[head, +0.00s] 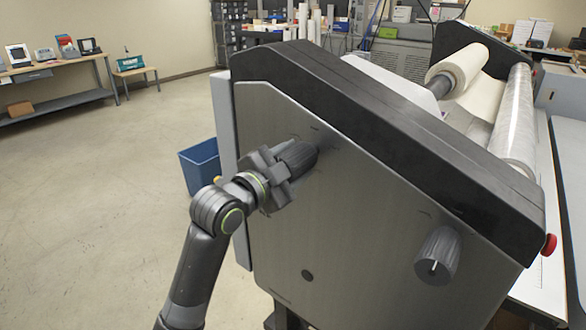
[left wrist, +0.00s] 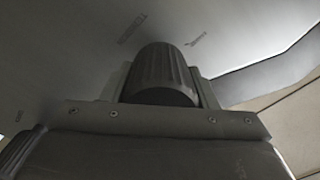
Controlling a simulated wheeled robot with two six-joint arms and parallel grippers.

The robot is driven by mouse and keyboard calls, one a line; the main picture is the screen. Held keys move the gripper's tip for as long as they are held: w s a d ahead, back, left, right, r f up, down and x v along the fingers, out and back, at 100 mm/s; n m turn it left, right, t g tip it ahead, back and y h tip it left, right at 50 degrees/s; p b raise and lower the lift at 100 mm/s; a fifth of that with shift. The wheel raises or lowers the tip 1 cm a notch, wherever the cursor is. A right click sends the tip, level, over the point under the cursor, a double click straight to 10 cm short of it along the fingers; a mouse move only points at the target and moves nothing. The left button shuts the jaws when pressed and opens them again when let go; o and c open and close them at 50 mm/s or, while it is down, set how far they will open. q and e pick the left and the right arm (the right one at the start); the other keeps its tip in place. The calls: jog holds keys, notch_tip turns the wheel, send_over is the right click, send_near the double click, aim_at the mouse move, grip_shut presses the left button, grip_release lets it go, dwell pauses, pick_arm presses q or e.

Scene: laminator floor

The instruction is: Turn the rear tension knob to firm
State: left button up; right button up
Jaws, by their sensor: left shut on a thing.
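The laminator's grey side panel (head: 345,225) fills the middle of the head view. A dark ribbed knob (head: 297,155) sits on its upper left part, and my left gripper (head: 285,165) is shut on it. In the left wrist view the ribbed knob (left wrist: 164,75) stands between the two fingers of my left gripper (left wrist: 163,88), with faint printed marks on the panel beyond it. A second ribbed knob (head: 438,256) with a white pointer line is at the panel's lower right, with nothing touching it. The held knob's pointer is hidden. My right gripper is not in view.
A blue bin (head: 200,165) stands on the floor left of the laminator. A red button (head: 550,244) sticks out at the machine's right edge. Film rolls (head: 457,66) lie on top. The floor at left is clear up to a bench (head: 55,78).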

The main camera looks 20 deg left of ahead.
pick_arm(q)
jog(key=shift+m+b, duration=0.3)
jog(key=shift+m, duration=0.4)
jog(key=o, duration=1)
jog(key=shift+c, duration=0.2)
jog(key=shift+s+a, duration=0.1)
jog(key=shift+s, duration=0.1)
jog(key=p+v, duration=0.9)
jog(key=v, duration=0.8)
jog(key=shift+p, duration=0.4)
